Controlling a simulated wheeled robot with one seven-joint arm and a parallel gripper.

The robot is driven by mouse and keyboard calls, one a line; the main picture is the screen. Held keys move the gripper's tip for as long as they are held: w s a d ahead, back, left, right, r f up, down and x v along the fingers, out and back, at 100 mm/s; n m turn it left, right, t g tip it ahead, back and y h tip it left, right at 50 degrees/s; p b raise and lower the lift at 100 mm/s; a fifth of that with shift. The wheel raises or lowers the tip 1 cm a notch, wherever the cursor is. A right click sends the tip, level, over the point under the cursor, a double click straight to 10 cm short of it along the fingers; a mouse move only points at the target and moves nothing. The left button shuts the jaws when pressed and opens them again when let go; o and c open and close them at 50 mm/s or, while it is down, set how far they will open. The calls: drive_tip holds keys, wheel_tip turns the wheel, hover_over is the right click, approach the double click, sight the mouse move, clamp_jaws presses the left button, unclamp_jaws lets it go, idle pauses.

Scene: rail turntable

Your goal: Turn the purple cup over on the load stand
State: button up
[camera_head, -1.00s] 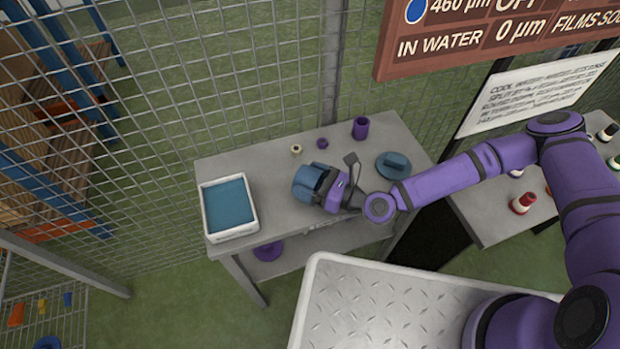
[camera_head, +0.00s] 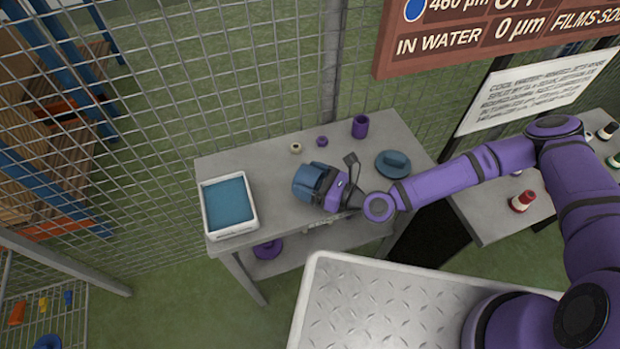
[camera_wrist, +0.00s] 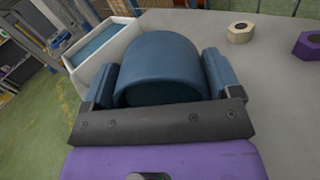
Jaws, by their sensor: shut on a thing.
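The purple cup (camera_head: 360,127) stands at the back of the grey load stand (camera_head: 262,165), with a dark round top facing up. My gripper (camera_head: 318,187) is over the stand, left of and nearer than the cup, and apart from it. It is shut on a blue rounded, cylinder-like thing (camera_head: 307,180). In the wrist view this blue thing (camera_wrist: 160,62) fills the space between the two blue fingers. Its underside is hidden, so I cannot tell whether it touches the stand.
A white tray with a blue inside (camera_head: 254,222) sits at the stand's left. A blue lidded-looking disc (camera_head: 393,164) lies right of my gripper. A small cream nut (camera_head: 296,148) and small purple nut (camera_head: 322,141) lie behind. Wire mesh (camera_head: 240,90) rises behind the stand.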

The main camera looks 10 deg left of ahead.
drive_tip(key=shift+s+f, duration=0.25)
drive_tip(key=shift+f, duration=0.7)
drive_tip(key=o, duration=0.8)
drive_tip(key=shift+d, duration=0.2)
drive_tip(key=v, duration=0.6)
drive_tip(key=r+v, duration=0.1)
drive_tip(key=v, duration=0.2)
drive_tip(key=shift+w+d, duration=0.3)
drive_tip(key=shift+d, duration=0.05)
drive_tip(key=shift+s+d+r, duration=0.15)
drive_tip(key=shift+d+r, duration=0.1)
drive_tip(key=shift+d, duration=0.15)
drive_tip(key=shift+r, duration=0.1)
